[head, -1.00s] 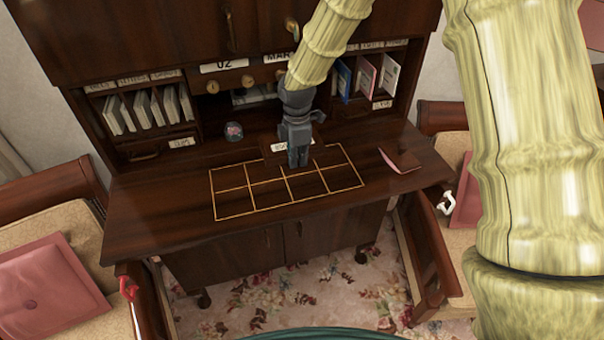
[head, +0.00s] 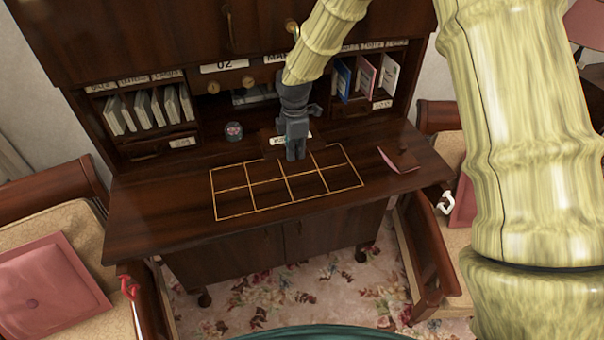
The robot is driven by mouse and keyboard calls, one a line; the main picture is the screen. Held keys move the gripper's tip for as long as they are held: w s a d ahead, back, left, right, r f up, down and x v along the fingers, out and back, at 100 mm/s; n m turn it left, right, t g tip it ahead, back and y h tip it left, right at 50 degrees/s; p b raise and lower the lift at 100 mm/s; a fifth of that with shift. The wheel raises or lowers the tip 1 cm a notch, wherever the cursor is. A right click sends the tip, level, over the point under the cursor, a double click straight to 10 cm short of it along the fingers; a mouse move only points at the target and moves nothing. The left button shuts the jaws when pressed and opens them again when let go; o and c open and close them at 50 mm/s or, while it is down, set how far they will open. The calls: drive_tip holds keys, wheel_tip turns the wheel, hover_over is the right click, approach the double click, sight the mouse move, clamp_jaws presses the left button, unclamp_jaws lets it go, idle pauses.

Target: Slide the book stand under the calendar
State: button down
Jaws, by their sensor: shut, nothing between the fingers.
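The book stand (head: 271,151) is a small dark wooden piece with a white label, partly hidden behind my gripper. It sits on the desk top at the far edge of the gold grid. The calendar shows as white plates on the shelf front above, one reading 02 (head: 224,65) and one starting MA (head: 276,58), the latter partly hidden by my arm. My gripper (head: 295,156) is shut and points down at the near side of the stand. I cannot tell whether it touches the stand.
A small round glass-like object (head: 234,131) stands left of the stand. Books (head: 144,108) fill the left cubby, and booklets (head: 366,77) stand in the right one. The gold grid (head: 230,202) is empty.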

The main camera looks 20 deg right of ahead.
drive_tip(key=shift+w, duration=0.75)
drive_tip(key=shift+w, duration=0.2)
drive_tip(key=shift+w+r+p, duration=0.3)
drive_tip(key=shift+w, duration=0.5)
drive_tip(key=shift+w, duration=0.1)
